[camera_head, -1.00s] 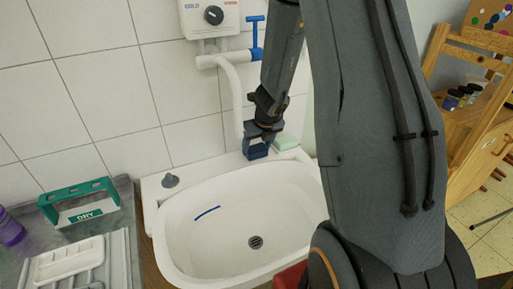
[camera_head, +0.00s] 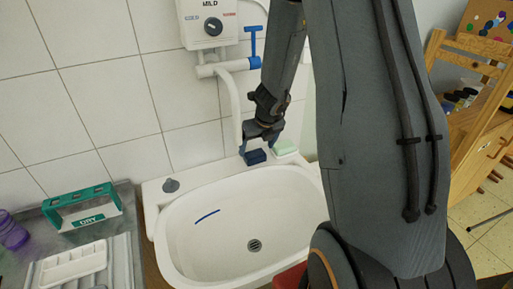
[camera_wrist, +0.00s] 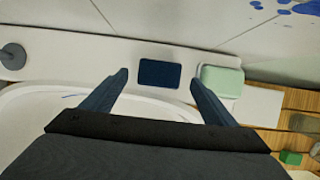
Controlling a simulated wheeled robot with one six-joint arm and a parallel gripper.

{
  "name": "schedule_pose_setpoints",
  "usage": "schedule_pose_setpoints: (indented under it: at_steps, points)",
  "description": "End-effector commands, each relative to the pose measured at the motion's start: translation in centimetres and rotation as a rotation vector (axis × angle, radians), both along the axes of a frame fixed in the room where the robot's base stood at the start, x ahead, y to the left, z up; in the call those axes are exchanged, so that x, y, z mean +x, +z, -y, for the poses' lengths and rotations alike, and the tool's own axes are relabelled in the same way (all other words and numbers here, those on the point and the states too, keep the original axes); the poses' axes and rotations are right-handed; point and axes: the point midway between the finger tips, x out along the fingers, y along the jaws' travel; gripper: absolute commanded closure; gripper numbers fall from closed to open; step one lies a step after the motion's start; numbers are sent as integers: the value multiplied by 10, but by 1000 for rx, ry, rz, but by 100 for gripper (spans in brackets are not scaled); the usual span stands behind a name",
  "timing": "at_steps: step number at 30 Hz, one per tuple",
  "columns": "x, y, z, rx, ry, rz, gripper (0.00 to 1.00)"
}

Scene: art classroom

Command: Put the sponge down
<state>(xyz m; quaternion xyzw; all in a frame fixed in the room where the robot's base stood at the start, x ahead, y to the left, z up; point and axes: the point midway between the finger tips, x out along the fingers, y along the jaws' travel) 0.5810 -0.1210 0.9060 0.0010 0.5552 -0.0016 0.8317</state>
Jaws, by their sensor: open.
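The dark blue sponge (camera_head: 256,157) lies on the white sink's back ledge, next to a pale green block (camera_head: 285,147). In the wrist view the sponge (camera_wrist: 159,73) lies flat ahead of and between my fingertips, with a gap on each side. My gripper (camera_head: 259,141) is open just above the sponge, and its two fingers (camera_wrist: 158,84) stand apart and hold nothing. The pale green block (camera_wrist: 221,80) sits just right of my right finger. The sink (camera_head: 190,248) has a blue streak in its basin.
A white pipe with a blue tap handle (camera_head: 253,42) runs down the wall beside my gripper. A grey plug (camera_head: 170,185) sits on the ledge's left. A green DRY rack (camera_head: 83,207) and a white tray (camera_head: 74,264) stand left of the sink. The basin is empty.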

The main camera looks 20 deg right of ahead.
Motion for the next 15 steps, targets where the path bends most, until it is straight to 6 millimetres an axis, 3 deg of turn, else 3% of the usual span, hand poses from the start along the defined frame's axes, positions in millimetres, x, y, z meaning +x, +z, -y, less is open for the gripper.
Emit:
schedule_pose_setpoints:
  at_steps: [1,6,15]
  points:
    - [-5,13,0,0,1,0,20]
    - [-16,40,0,0,1,0,20]
    - [-30,72,0,0,1,-1,20]
